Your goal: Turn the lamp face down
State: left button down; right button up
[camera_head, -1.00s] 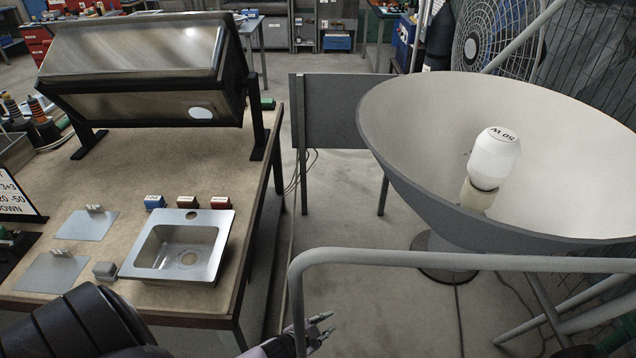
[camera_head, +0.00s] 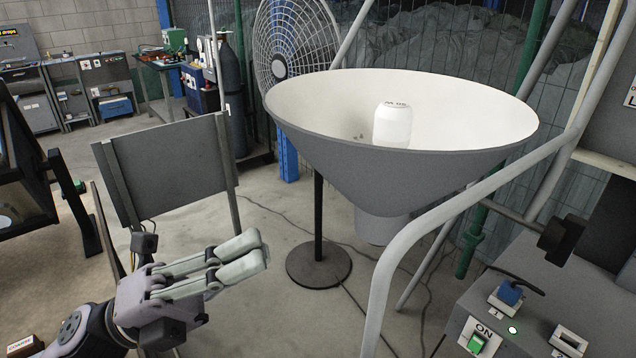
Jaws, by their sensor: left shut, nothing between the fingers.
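The lamp (camera_head: 400,170) is a wide grey bowl-shaped shade with a white inside, tilted with its open face up. A white bulb (camera_head: 393,124) stands inside it. Its dark round base and pole (camera_head: 319,262) stand on the floor below. My left gripper (camera_head: 256,257) is in the lower left, shut and empty, left of the lamp and apart from it. My right gripper is not in view.
A grey tubular rail (camera_head: 385,275) rises in front of the lamp and runs to the upper right. A control box with a green ON switch (camera_head: 477,343) is at the lower right. A grey panel (camera_head: 170,165) stands left of the lamp. A large fan (camera_head: 292,40) is behind.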

pick_arm(q)
jog(key=p, duration=0.6)
send_near(389, 152)
jog(key=s+d+r, duration=0.1)
jog(key=s+d, duration=0.2)
jog(key=w, duration=0.1)
jog(key=w+r, duration=0.1)
jog(key=w+d, duration=0.1)
jog(key=shift+w+r+p, duration=0.2)
jog(key=shift+p, duration=0.15)
